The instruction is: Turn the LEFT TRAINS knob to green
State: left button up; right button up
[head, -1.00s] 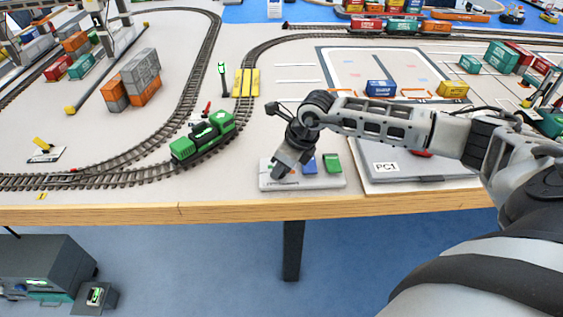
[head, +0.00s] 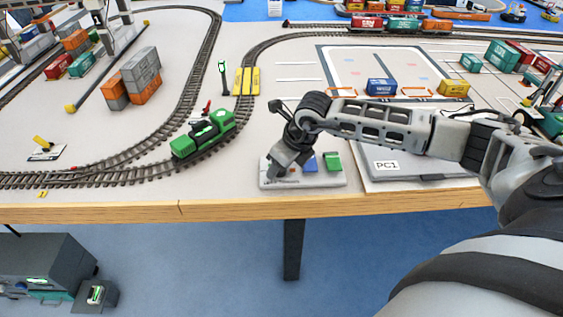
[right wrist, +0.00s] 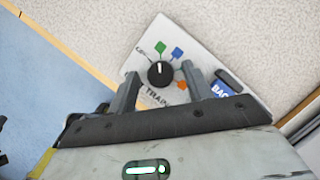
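The black TRAINS knob (right wrist: 161,73) sits on a pale control panel (right wrist: 205,55) in the right wrist view. Its white pointer line points up in that view, roughly toward the green marker (right wrist: 160,48). A blue marker (right wrist: 177,52) and an orange marker (right wrist: 182,85) are also around it. My right gripper (right wrist: 163,78) is open, with one finger on each side of the knob and gaps visible. In the head view my right gripper (head: 277,171) is over the left part of the panel (head: 322,182) and hides the knob. My left gripper is not in view.
A green locomotive (head: 204,135) stands on the track to the left. A grey PC1 board (head: 420,170) lies right of the panel. The table's front edge (head: 200,209) is close.

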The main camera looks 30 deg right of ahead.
jog(key=v, duration=1.6)
jog(key=shift+b, duration=0.45)
